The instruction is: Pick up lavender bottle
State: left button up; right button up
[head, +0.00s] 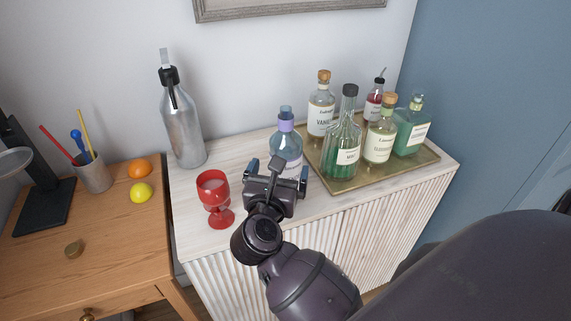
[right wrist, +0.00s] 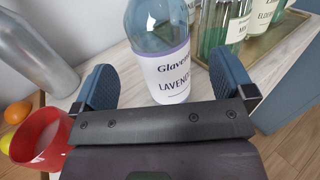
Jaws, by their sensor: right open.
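The lavender bottle (head: 286,140) stands upright on the white cabinet top, left of the brass tray. It is clear bluish glass with a purple neck band and a pale label. My left gripper is not in view.
A red goblet (head: 214,193) stands close left of my right gripper. A steel bottle (head: 182,120) stands behind it. The brass tray (head: 350,187) at right holds several bottles. A wooden desk (head: 115,240) with fruit adjoins on the left.

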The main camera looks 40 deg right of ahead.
aim_at(286, 146)
jog(key=x, duration=0.4)
jog(key=p+x, duration=0.1)
jog(key=x, duration=0.2)
jog(key=shift+r, duration=0.3)
jog(key=shift+w+d, duration=0.2)
jog(key=shift+w, duration=0.05)
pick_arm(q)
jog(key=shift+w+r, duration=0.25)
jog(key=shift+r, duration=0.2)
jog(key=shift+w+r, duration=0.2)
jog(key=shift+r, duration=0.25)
pick_arm(e)
jog(key=c, duration=1.4)
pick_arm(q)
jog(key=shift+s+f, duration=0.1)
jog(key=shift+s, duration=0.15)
pick_arm(e)
jog(key=c, duration=0.4)
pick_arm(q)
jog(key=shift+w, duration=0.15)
pick_arm(e)
jog(key=shift+r, duration=0.2)
